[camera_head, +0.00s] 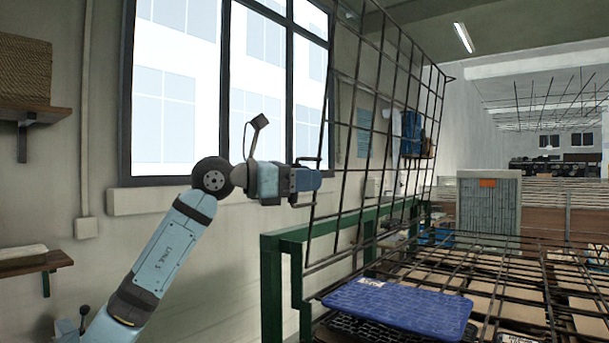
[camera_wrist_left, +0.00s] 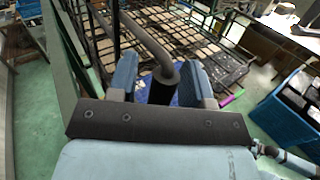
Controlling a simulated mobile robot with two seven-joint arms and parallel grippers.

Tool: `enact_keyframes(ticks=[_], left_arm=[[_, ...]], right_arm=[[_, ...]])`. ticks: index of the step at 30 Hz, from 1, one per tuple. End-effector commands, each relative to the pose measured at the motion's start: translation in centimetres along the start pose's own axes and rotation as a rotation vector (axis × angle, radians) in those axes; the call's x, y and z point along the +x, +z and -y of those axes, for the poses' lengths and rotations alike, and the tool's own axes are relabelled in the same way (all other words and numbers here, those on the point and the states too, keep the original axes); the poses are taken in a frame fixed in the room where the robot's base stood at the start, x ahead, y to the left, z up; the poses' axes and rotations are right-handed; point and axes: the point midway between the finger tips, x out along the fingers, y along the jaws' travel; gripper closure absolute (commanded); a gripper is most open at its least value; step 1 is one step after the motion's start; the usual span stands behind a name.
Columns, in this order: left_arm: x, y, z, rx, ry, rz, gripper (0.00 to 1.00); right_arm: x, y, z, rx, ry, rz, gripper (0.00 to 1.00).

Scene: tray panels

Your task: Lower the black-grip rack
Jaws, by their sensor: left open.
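The rack (camera_head: 385,120) is a dark wire grid panel, raised and leaning near upright above the green frame. Its black grip (camera_wrist_left: 166,88) shows in the left wrist view as a dark cylinder on a bent grey bar. My left gripper (camera_head: 312,181) is beside the rack's left edge in the head view. In the left wrist view its two blue fingers (camera_wrist_left: 160,80) stand apart, with the grip between them. I cannot tell whether either finger touches the grip. My right gripper is not in view.
A blue tray (camera_head: 400,306) lies on a lower, level wire rack (camera_head: 470,262) at the front. A green frame post (camera_head: 271,290) stands below my left gripper. A wall with a window (camera_head: 180,90) is behind my left arm. A blue crate (camera_wrist_left: 290,110) stands on the green floor.

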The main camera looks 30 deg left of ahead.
Motion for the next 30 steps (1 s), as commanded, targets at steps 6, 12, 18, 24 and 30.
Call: enact_keyframes(ticks=[6,12,18,24,30], left_arm=[[0.0,0.0,0.0,0.0,0.0,0.0,0.57],[0.0,0.0,0.0,-0.001,0.0,0.0,1.0],[0.0,0.0,0.0,0.002,0.0,-0.001,1.0],[0.4,-0.1,0.6,0.037,-0.003,-0.025,1.0],[1.3,-0.6,2.1,0.132,-0.011,-0.088,1.0]], right_arm=[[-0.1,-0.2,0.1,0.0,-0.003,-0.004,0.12],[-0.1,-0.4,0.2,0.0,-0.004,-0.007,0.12],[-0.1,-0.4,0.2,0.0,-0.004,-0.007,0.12],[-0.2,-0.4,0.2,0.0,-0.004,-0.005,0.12],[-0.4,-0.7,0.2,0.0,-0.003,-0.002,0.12]])
